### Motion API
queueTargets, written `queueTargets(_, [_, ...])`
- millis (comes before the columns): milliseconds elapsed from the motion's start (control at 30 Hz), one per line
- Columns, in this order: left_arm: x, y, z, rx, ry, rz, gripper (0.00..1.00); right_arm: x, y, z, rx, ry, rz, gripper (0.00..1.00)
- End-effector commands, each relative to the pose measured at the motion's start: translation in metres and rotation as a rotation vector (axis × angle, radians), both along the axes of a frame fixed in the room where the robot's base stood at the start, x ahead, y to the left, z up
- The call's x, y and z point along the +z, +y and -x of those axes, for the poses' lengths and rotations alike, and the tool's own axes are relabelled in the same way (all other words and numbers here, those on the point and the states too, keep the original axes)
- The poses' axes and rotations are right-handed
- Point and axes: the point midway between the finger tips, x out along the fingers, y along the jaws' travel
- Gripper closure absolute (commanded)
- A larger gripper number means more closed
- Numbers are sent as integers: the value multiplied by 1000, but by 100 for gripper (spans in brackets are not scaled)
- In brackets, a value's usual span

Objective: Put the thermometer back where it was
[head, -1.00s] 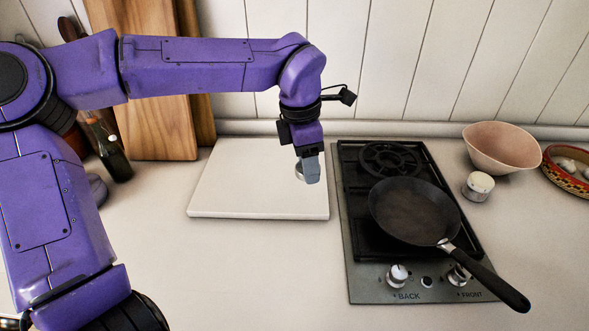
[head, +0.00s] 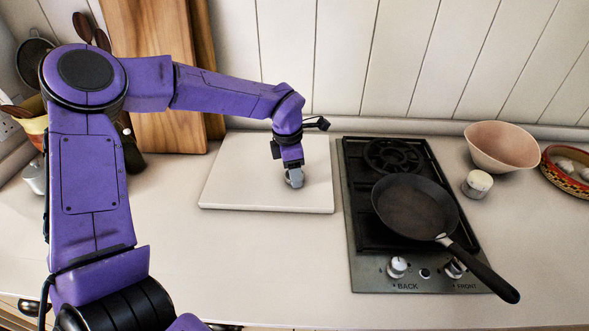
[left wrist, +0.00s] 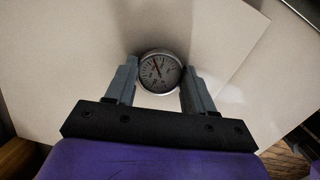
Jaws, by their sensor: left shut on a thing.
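The thermometer (left wrist: 160,72) is a small round dial with a pale face, a metal rim and a red needle. In the left wrist view it sits between the two grey fingers of my left gripper (left wrist: 158,74), which is shut on it. In the head view the left gripper (head: 293,178) points down over the right part of the white board (head: 245,180), and the thermometer is mostly hidden by the fingers. I cannot tell whether the thermometer touches the board. My right gripper is not in view.
Right of the board is a hob (head: 365,270) with a black frying pan (head: 415,208) on it. A small white-topped jar (head: 477,184), a pink bowl (head: 502,146) and a patterned bowl (head: 565,175) stand further right. Wooden boards (head: 160,80) lean behind. The front counter is clear.

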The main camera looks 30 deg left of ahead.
Motion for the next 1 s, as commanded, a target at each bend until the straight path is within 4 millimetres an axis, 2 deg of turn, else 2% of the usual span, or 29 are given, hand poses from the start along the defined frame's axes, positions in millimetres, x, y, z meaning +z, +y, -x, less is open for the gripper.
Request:
queueTargets(33, [-2,0,0,0,1,1,43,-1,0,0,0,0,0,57])
queueTargets(100, [-1,0,0,0,1,1,21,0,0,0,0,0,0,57])
queueTargets(367, [-1,0,0,0,1,1,21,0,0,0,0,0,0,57])
queueTargets(467, [6,0,0,0,-2,1,21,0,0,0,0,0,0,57])
queueTargets(567, [23,2,1,1,-6,2,21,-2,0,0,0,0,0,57])
queueTargets(800, [84,7,6,2,-4,0,21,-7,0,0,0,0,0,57])
queueTargets(1000, [116,10,9,2,-1,0,21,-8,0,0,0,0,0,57])
